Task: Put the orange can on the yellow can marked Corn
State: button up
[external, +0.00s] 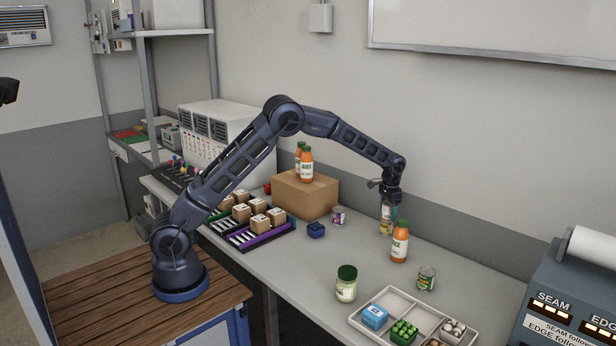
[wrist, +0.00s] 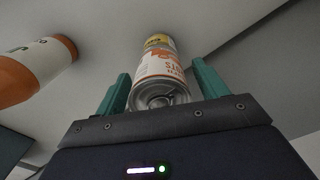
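The orange can (wrist: 158,72), with a white and orange label, stands between the teal fingers of my gripper (wrist: 160,82) in the wrist view. A gap shows between the can and the right finger; the left finger is very close to it. The fingers look open around it. The yellow can (wrist: 158,41) shows just beyond the orange can's far end, in line with it. In the external view my gripper (external: 390,207) points down over the yellow can (external: 385,228), and the orange can appears stacked on it. The Corn marking is not readable.
An orange juice bottle (external: 400,241) stands close by at the right and also shows in the wrist view (wrist: 38,70). A small can (external: 427,278), a green-lidded jar (external: 346,284) and a divided tray (external: 375,337) are nearer. A purple can (external: 338,215) and cardboard box (external: 304,196) are left.

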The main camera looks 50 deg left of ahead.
notch_tip(320, 180, up, 12)
jog(key=shift+a+r, duration=0.1)
jog(key=shift+r, duration=0.05)
jog(key=s+a+r+n+t, duration=0.1)
jog(key=s+a+r, duration=0.8)
jog(key=s+a, duration=0.2)
jog(key=s+a+r+n+t, duration=0.1)
jog(key=s+a+r+n, duration=0.1)
jog(key=s+a+r, duration=0.7)
jog(key=s+a+n+t, duration=0.1)
jog(key=s+a, duration=0.3)
jog(key=s, duration=0.5)
jog(key=s+a, duration=0.5)
jog(key=s, duration=0.3)
jog(key=s+a+f, duration=0.2)
jog(key=s+f, duration=0.1)
jog(key=s, duration=0.5)
jog(key=s+a+f+n+t, duration=0.1)
jog(key=s+f, duration=0.3)
jog(key=s, duration=0.4)
jog(key=shift+a+t, duration=0.3)
jog(key=shift+a, duration=0.15)
